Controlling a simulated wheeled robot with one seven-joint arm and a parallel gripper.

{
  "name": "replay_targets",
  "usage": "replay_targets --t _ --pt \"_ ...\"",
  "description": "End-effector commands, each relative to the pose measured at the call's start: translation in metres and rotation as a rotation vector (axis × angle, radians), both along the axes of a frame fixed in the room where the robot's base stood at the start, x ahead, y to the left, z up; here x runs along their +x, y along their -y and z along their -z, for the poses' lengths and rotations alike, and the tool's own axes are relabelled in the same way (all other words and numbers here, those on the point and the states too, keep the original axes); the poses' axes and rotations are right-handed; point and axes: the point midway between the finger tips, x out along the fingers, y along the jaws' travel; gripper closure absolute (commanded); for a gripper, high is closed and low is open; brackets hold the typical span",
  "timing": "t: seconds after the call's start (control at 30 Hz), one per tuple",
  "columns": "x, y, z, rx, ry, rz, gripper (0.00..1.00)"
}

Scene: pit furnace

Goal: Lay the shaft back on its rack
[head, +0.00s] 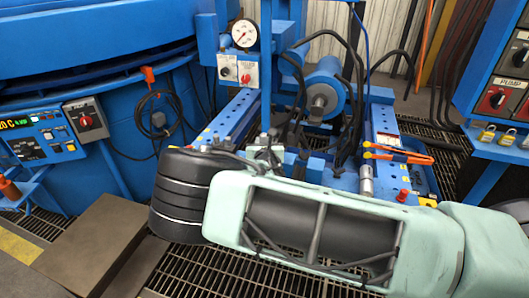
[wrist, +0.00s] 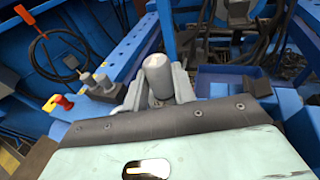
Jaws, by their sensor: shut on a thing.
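My gripper (wrist: 158,92) shows in the wrist view with its two grey fingers on either side of a light grey cylinder, which looks like the shaft (wrist: 157,72). The fingers are shut on it. The shaft is seen nearly end-on, its rounded end pointing away from the camera, over the blue frame. In the head view my own arm covers most of the place where the gripper is, so I cannot make out the held shaft there. I cannot tell for sure which part is the rack.
Blue rails (head: 235,115) run beside a blue motor-like cylinder (head: 325,85) with black hoses. A pressure gauge (head: 244,34) stands behind. Orange-handled pliers (head: 398,153) and a short grey cylinder (head: 366,182) are at right. A control panel (head: 45,132) is at left. Floor grating (head: 195,270) lies below.

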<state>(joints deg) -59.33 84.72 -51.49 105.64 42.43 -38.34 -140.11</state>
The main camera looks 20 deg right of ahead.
Motion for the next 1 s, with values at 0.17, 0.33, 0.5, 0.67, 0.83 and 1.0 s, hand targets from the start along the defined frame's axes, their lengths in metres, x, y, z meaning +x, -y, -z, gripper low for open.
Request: replay_targets --t 0.17,0.33,0.5,0.67,0.83,1.0 --pt "0.001 -0.001 -0.017 -0.001 0.004 -0.002 1.0" --pt "0.001 -0.001 -0.029 0.0 0.004 -0.002 1.0" --pt "0.001 0.0 -0.04 0.0 0.004 -0.001 1.0" --pt "0.001 0.0 -0.051 -0.001 0.004 -0.001 1.0" --pt "0.001 0.0 -0.062 0.0 0.004 -0.001 1.0" --pt "0.001 0.0 -0.064 0.0 0.004 -0.001 1.0"
